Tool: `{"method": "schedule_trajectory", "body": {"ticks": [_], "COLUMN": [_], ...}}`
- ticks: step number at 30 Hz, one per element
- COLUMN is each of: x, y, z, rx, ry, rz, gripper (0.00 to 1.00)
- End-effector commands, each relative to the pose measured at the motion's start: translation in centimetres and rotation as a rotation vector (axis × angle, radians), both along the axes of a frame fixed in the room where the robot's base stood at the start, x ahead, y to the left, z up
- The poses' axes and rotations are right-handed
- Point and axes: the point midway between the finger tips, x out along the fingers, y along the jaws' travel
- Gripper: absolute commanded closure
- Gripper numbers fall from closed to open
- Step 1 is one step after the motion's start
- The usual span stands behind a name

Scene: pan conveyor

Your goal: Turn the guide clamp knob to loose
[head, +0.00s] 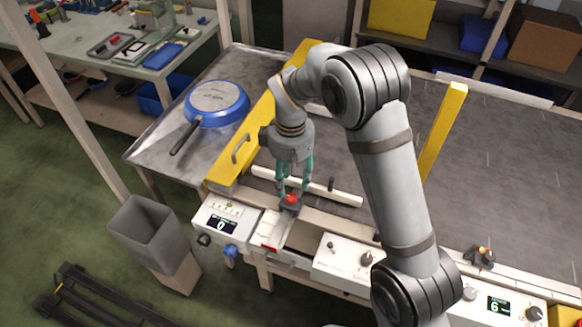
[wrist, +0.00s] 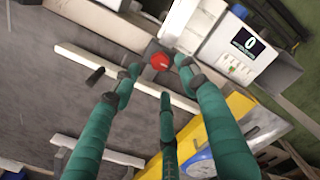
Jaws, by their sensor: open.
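A red knob (head: 291,199), which looks like the guide clamp knob, sits on a small dark block at the belt's front edge, by the end of a pale slide. It also shows in the wrist view (wrist: 160,62). My gripper (head: 293,188) points down over it with teal fingers apart. In the wrist view my gripper (wrist: 158,72) has fingertips on either side of the red knob and a third finger below it. I cannot tell whether any finger touches it. A white guide rail (head: 335,191) with a black peg lies on the belt just behind.
A yellow side guard (head: 232,165) with a handle stands left of my gripper. A blue pan (head: 216,103) lies upside down on the left table. A scale display box (head: 224,217) and a control panel (head: 350,262) flank the knob in front. A grey bin (head: 147,232) stands on the floor.

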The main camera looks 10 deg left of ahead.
Motion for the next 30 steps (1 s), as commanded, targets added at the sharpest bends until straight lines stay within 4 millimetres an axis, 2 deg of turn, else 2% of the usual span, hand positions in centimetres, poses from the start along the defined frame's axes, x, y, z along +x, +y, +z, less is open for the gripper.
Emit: {"method": "schedule_trajectory", "body": {"ticks": [3, 10, 16, 30], "x": [0.1, 0.1, 0.0, 0.0], "y": [0.1, 0.0, 0.0, -0.1], "z": [2.6, 5.5, 6.1, 5.6], "rx": [0.003, 0.0, -0.001, -0.002], "ry": [-0.004, -0.001, 0.002, 0.002], "rz": [0.0, -0.001, -0.001, -0.001], "gripper": [0.57, 0.57, 0.57, 0.57]}}
